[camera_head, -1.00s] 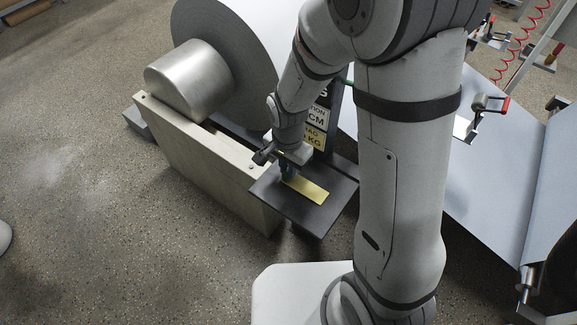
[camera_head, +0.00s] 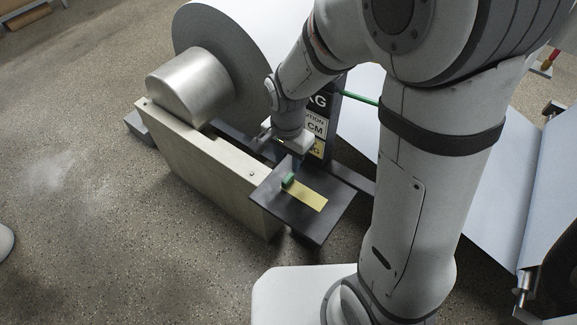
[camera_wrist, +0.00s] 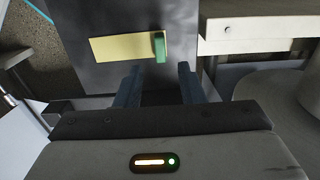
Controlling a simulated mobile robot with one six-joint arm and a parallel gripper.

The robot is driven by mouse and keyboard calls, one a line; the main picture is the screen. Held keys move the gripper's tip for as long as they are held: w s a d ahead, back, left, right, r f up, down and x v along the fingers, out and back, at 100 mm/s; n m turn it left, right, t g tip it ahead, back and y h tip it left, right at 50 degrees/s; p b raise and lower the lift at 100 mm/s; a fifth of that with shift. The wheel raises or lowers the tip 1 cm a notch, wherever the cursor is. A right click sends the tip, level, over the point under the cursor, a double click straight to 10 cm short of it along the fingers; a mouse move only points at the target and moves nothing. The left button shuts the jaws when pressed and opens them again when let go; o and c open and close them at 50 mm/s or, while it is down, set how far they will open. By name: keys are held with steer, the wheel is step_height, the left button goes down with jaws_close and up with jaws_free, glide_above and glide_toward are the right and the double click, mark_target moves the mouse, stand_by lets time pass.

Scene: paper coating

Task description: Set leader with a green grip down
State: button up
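The leader is a flat yellow strip (camera_head: 308,197) with a green grip (camera_head: 288,180) at one end. It lies on a dark square plate (camera_head: 312,222). In the wrist view the yellow strip (camera_wrist: 120,47) lies flat and the green grip (camera_wrist: 159,46) stands at its right end. My gripper (camera_wrist: 158,72) is open, its two blue-grey fingers apart with nothing between them. The fingertips are just short of the green grip, which lies in line with the gap. In the head view my gripper (camera_head: 297,160) is just above and behind the grip.
A sign board (camera_head: 316,125) stands behind the plate. Light sheet material (camera_head: 480,200) spreads at right. The floor at left is clear.

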steer(key=s+d+r+n+t, duration=0.1)
steer(key=s+d+r+n, duration=0.6)
steer(key=d+r, duration=0.6)
steer(key=s+p, duration=0.1)
steer(key=s, duration=0.1)
steer(key=shift+s+d+n+t, duration=0.3)
steer(key=shift+s+d, duration=0.05)
steer(key=shift+r, duration=0.1)
